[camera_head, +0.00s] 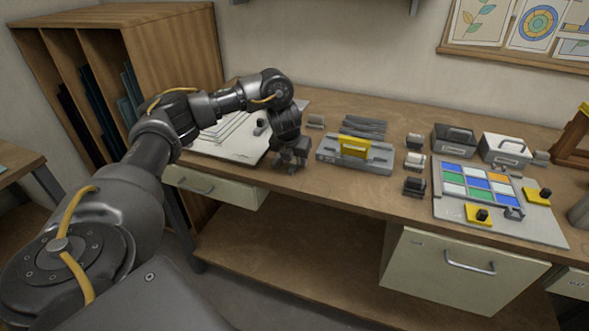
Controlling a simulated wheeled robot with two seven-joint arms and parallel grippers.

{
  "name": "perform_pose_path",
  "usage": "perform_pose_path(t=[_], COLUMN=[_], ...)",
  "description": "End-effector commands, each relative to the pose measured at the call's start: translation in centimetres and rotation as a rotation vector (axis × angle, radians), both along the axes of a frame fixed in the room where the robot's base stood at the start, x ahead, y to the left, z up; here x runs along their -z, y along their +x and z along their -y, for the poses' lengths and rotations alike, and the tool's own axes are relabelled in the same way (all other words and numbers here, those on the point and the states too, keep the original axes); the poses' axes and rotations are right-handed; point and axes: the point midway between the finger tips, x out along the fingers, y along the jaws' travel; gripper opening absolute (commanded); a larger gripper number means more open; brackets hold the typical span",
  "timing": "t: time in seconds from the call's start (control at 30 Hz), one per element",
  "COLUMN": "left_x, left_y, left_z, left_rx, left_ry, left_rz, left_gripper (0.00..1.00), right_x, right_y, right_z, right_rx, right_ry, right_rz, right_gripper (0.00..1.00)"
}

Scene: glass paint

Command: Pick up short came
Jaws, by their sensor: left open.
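My left gripper (291,160) is open and points down over the front part of the workbench. It is just left of a grey fixture (326,155) with a yellow block (355,146) on it. Several dark grey strips (365,126), which look like came, lie behind that fixture. I cannot tell which one is the short came. Thin lines or strips (222,131) also lie on a white board (205,145) at the left, partly hidden by my left arm. I see nothing held between the fingers. My right gripper is not in view.
A panel of coloured glass squares (452,189) lies on a grey board (520,226) with yellow-based clamps (478,214) at the right. Small dark blocks (414,186) stand left of it. Two handled boxes (455,137) are behind. A wooden rack (180,50) stands left.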

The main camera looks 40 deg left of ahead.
Motion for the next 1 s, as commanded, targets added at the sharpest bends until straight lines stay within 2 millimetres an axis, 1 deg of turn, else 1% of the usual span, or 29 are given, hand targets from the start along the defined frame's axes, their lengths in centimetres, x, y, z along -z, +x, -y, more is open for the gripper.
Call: perform_pose_path(t=[0.23, 0.5, 0.57, 0.6, 0.87, 1.0], left_x=[0.05, 0.05, 0.05, 0.05, -0.07, -0.76], left_y=[0.08, 0.08, 0.07, 0.08, 0.09, 0.13], left_z=[-0.02, -0.01, -0.01, -0.01, -0.01, 0.0], left_rx=[0.0, 0.0, 0.0, 0.0, 0.0, 0.001], left_ry=[0.0, -0.001, -0.001, -0.001, 0.0, 0.0], left_rz=[0.001, 0.001, 0.001, 0.001, 0.002, 0.003], left_gripper=[0.45, 0.1, 0.02, 0.0, 0.0, 0.0], right_x=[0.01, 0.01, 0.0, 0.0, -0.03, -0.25], right_y=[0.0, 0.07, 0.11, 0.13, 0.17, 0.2], right_z=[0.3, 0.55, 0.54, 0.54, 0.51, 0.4], right_rx=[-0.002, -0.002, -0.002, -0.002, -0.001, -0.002], right_ry=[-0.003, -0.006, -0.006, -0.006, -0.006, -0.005], right_rz=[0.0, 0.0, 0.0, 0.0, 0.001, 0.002], right_gripper=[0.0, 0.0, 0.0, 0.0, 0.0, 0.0])
